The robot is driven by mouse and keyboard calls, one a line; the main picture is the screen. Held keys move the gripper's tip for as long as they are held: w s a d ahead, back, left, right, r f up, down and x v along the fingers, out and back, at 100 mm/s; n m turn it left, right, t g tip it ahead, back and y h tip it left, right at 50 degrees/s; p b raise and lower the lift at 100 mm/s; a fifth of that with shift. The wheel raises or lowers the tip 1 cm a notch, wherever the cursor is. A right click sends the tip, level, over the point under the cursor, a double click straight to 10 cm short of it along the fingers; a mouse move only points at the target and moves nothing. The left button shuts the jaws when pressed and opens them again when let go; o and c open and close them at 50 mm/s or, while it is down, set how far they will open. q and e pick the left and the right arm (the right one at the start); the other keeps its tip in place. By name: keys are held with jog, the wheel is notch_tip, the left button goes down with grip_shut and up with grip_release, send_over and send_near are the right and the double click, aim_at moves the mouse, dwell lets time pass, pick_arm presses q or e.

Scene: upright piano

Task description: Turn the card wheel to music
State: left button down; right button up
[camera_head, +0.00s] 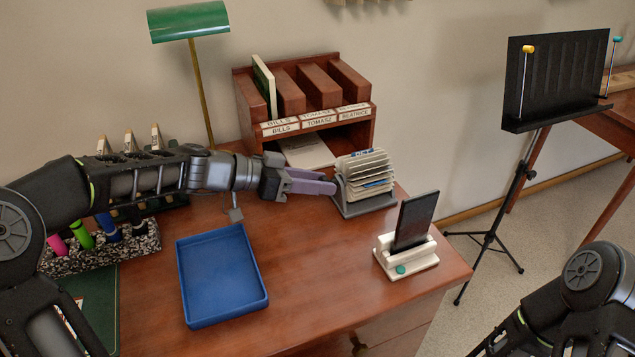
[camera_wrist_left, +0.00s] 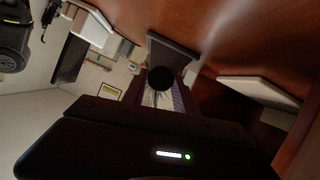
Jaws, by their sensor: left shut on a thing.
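The card wheel (camera_head: 366,172) stands on the desk, a fan of cream cards in a grey stand. A blue-lettered card is at its top; I cannot read it surely. My left gripper (camera_head: 330,187), with purple-grey fingers, reaches in from the left and is shut at the wheel's left side. In the left wrist view a round black knob (camera_wrist_left: 160,79) sits in front of the fingers, with the wheel's stand (camera_wrist_left: 178,55) behind it. The fingertips hide the exact contact. My right arm shows at the lower right, but its gripper is out of view.
A blue tray (camera_head: 222,275) lies in front of the left arm. A dark tablet on a cream stand (camera_head: 406,256) is right of the wheel. A wooden sorter (camera_head: 245,100) and green lamp (camera_head: 188,21) stand behind. A pen holder (camera_head: 75,260) is at left; a music stand (camera_head: 490,238) is right.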

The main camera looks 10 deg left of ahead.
pick_arm(q)
jog(key=n+g+h, duration=0.1)
jog(key=n, duration=0.1)
jog(key=n+h, duration=0.1)
jog(key=shift+w+a+f+n+g, duration=0.1)
jog(key=shift+w+f+n+g, duration=0.1)
jog(key=shift+n+g, duration=0.2)
jog(key=n+h, duration=0.1)
jog(key=n, duration=0.1)
jog(key=n+g+h+p, duration=0.1)
jog(key=n, duration=0.1)
jog(key=shift+w+a+f+n, duration=0.1)
jog(key=shift+f+n, duration=0.05)
jog(key=shift+n, duration=0.25)
jog(key=c, duration=1)
grip_release()
notch_tip(320, 180, up, 10)
jog(key=p, duration=0.1)
